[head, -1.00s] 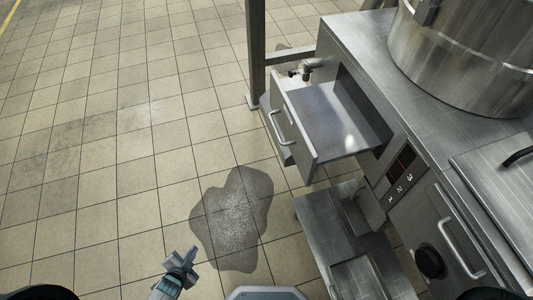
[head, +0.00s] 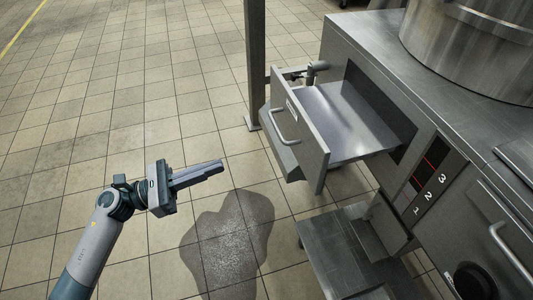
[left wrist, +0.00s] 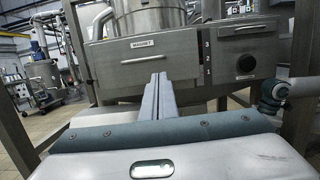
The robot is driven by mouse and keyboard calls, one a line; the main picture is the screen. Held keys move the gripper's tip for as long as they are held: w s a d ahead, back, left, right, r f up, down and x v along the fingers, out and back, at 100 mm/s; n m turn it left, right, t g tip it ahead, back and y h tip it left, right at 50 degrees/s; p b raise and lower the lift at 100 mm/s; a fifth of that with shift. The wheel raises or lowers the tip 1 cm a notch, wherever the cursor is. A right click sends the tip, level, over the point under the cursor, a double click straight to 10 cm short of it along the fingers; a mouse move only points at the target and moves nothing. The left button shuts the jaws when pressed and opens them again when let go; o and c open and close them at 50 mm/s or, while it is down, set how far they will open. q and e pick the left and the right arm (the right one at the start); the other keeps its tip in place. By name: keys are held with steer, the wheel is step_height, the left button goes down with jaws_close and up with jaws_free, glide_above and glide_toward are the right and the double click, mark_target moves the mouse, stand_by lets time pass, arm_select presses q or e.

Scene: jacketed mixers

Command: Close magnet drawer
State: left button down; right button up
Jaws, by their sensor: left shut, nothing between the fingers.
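The magnet drawer (head: 300,137) stands pulled out of the steel mixer cabinet, with its tray (head: 345,115) bare inside and a bar handle (head: 284,128) on its front. In the left wrist view its front (left wrist: 125,48) carries the label "MAGNET" and faces me. My left gripper (head: 217,167) is shut and empty, to the left of the drawer front and apart from it, pointing toward the cabinet. The left wrist view shows its closed fingers (left wrist: 158,84) pointing at the lower part of the drawer front. My right gripper is not in view.
The cabinet face has a panel (head: 431,174) marked 1, 2, 3, with another handle and a black knob (head: 472,279) beside it. A steel step (head: 345,245) stands below. A post (head: 254,65) rises behind the drawer. A wet patch (head: 228,245) marks the floor; floor at left is clear.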

arm_select(q)
steer(key=shift+d+r, duration=0.1)
stand_by(0.3)
